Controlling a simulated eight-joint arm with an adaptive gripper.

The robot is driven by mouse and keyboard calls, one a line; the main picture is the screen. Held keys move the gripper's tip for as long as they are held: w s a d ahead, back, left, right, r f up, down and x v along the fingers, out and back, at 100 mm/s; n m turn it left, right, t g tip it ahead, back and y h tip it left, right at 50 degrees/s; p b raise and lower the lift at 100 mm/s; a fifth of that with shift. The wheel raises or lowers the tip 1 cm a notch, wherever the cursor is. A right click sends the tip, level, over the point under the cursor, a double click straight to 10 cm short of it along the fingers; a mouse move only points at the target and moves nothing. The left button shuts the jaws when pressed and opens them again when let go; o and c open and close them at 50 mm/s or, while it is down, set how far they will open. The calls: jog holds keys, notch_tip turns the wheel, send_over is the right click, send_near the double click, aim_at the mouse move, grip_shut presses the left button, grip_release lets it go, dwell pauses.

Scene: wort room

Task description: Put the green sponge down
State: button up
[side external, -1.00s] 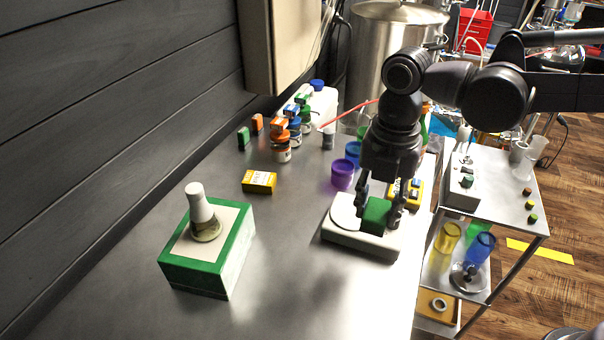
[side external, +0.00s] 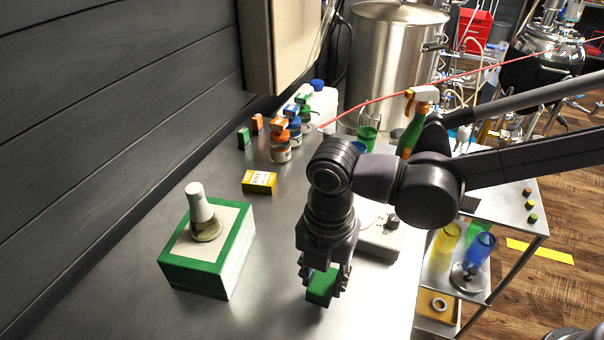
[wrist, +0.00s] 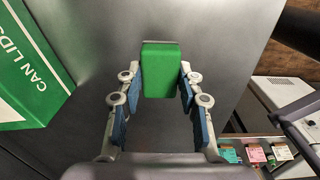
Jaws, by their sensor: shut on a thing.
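The green sponge (side external: 321,286) is a green block in the jaws of my gripper (side external: 322,284). In the wrist view the sponge (wrist: 160,70) sits between the two blue-padded fingers of my gripper (wrist: 160,88), which are shut on it. In the side view my gripper points down over the steel table (side external: 270,250) toward its front. I cannot tell whether the underside of the sponge touches the table.
A yellow box (side external: 259,182) lies further back. Bare table lies between the green box and my gripper.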

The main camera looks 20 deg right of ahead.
aim_at(324, 280)
jog(key=shift+f, duration=1.75)
jog(key=shift+f, duration=0.1)
jog(key=o, duration=0.9)
jog(key=shift+o, duration=0.2)
